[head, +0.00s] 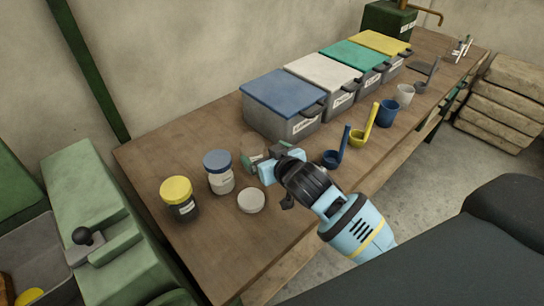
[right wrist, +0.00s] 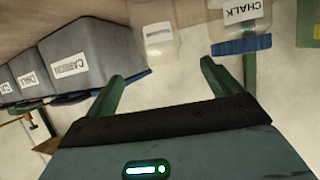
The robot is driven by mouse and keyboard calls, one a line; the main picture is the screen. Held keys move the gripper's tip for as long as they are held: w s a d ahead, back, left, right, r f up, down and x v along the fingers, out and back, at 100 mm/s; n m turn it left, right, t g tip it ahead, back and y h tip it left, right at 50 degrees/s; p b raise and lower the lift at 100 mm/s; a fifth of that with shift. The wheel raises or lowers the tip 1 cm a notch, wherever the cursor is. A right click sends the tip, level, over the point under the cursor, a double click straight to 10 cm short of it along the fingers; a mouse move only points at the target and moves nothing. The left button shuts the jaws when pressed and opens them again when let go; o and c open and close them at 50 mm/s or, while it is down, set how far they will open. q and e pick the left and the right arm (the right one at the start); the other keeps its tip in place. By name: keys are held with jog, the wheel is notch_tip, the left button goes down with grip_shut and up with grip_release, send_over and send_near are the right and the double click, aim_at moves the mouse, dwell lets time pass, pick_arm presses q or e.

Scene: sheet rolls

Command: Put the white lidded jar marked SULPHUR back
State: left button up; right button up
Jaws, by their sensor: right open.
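My right gripper (head: 258,160) is open and empty over the table, its fingertips close to a clear brownish jar (head: 253,144) that it partly hides. In the right wrist view this jar (right wrist: 160,42) lies just beyond the gap between the open fingers (right wrist: 164,76); its pale label is too blurred to read and no lid shows on it. A round white lid (head: 251,200) lies flat on the table, nearer the front. No label reading SULPHUR is legible. My left gripper is out of view.
A blue-lidded jar (head: 218,172), marked CHALK in the right wrist view (right wrist: 240,14), and a yellow-lidded jar (head: 179,198) stand at left. Blue (head: 285,100), white, green and yellow lidded bins line the back. Scoops (head: 334,157) and cups lie along the right edge.

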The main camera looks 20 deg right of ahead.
jog(key=shift+v, duration=1.6)
